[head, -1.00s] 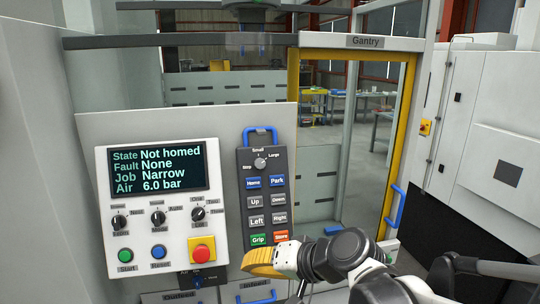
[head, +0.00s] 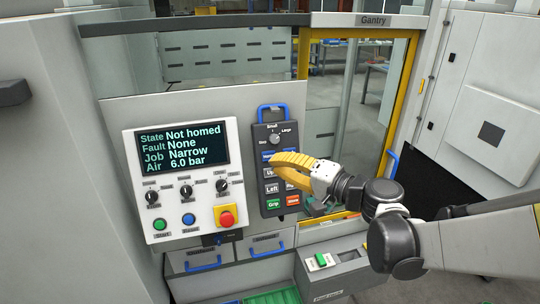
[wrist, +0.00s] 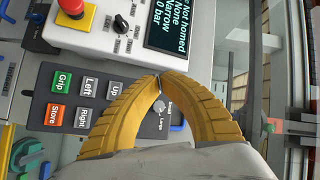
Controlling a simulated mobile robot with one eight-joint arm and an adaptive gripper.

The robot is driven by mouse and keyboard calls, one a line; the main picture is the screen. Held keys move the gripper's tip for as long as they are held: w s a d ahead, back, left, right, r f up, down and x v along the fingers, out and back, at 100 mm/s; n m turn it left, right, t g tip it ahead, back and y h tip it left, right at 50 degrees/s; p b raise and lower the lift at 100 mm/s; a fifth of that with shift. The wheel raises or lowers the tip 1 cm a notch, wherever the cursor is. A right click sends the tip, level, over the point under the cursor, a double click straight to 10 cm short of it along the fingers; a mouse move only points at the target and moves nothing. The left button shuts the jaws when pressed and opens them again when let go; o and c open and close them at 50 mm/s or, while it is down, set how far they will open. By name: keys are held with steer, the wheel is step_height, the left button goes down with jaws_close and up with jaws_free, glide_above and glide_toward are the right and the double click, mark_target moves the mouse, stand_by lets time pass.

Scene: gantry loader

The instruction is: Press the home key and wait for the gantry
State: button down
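The dark pendant (head: 261,187) hangs beside the screen panel, its keys facing me. The blue Home key (head: 266,155) is partly covered by my gripper (head: 268,159), whose yellow fingertips are at or just in front of it; I cannot tell if they touch. The Park key is hidden. In the wrist view, the fingertips of my gripper (wrist: 159,77) meet with nothing between them, and the Home key is hidden behind the fingers. The screen (head: 182,146) reads State Not homed, Fault None, Job Narrow, Air 6.0 bar.
A red stop button (head: 226,218) on a yellow base sits left of the pendant's lower end. Other keys, such as Left (head: 272,188) and Grip (head: 273,204), lie close below my fingers. The yellow-framed Gantry door (head: 397,100) stands behind to the right.

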mark_target(269, 156)
steer(key=shift+w+a+f+b, duration=0.4)
steer(key=shift+w+f+b, duration=0.1)
steer(key=shift+w, duration=0.8)
steer(key=shift+w+a+f+b, duration=0.4)
steer(key=shift+w+f, duration=0.1)
steer(key=shift+w, duration=0.85)
steer(key=shift+w+a+f+b, duration=0.35)
steer(key=shift+w+f+b, duration=0.15)
steer(key=shift+w, duration=0.8)
steer(key=shift+w+a+f, duration=0.1)
steer(key=shift+w+f, duration=0.05)
steer(key=shift+w, duration=0.2)
